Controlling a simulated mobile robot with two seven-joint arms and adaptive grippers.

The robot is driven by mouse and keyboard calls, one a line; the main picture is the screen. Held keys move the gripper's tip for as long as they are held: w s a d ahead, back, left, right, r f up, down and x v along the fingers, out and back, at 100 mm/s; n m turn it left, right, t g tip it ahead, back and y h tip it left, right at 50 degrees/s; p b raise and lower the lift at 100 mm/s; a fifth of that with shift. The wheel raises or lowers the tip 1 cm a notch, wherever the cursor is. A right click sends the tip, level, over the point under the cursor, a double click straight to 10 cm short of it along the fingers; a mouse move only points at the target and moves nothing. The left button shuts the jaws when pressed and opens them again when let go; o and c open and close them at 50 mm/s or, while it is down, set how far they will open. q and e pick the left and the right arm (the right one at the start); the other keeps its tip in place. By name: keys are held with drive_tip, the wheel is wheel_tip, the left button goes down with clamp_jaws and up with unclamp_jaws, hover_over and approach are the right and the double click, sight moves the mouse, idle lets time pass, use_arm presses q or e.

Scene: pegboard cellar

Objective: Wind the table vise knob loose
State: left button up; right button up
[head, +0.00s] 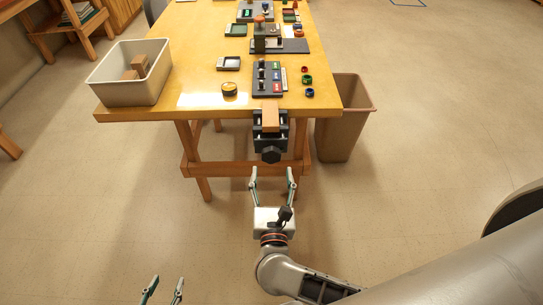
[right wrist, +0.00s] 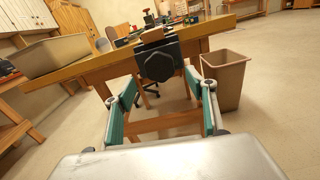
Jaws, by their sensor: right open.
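The table vise (head: 268,136) is mounted at the front edge of the yellow table, with a wooden block (head: 270,117) at its top. Its dark, many-sided knob (head: 271,155) faces me; in the right wrist view the knob (right wrist: 159,66) shows just beyond and slightly above the fingers. My right gripper (head: 273,172) is open and empty, in front of the knob and apart from it, with its fingers spread to either side. My left gripper (head: 164,285) is at the bottom left, low over the floor, its fingers apart and empty.
The yellow table (head: 190,100) carries a white bin (head: 128,88) with wooden blocks, a panel with switches (head: 268,80), a yellow round tin (head: 229,89) and several coloured rings. A brown waste bin (head: 343,120) stands right of the table legs. The floor in front is clear.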

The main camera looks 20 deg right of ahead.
sight(271, 158)
drive_tip(key=x, duration=0.7)
drive_tip(key=shift+p, duration=0.35)
drive_tip(key=c, duration=1.1)
